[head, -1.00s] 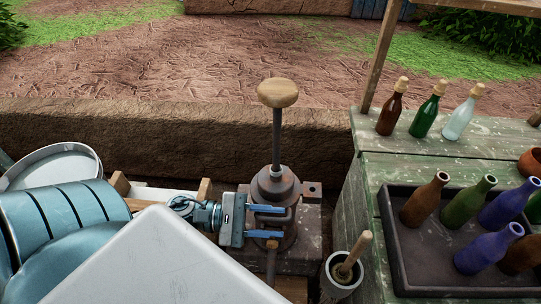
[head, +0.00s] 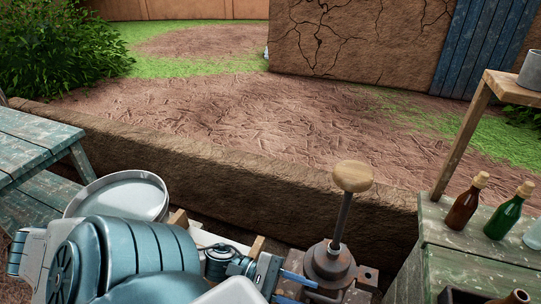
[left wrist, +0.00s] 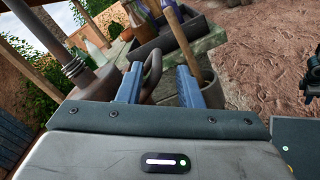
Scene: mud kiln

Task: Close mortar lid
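A dark metal device (head: 330,263) with a round stepped body and an upright rod stands at the bottom of the head view. A wooden knob (head: 354,176) tops the rod. It also shows at the left of the left wrist view (left wrist: 98,82). I cannot tell which part is the mortar lid. My left gripper (head: 306,292) is open, its blue fingers at the device's near left side. In the left wrist view, the fingers (left wrist: 160,68) stand apart with a curved grey handle (left wrist: 154,66) between them. A grey cup (left wrist: 212,88) holding a wooden stick (left wrist: 178,38) is behind the right finger. My right gripper is out of view.
A green wooden table (head: 432,228) with bottles (head: 467,201) stands at the right. A low earth wall (head: 235,178) runs behind the device. A pale round pan (head: 121,192) lies at the left, near a green bench (head: 32,145).

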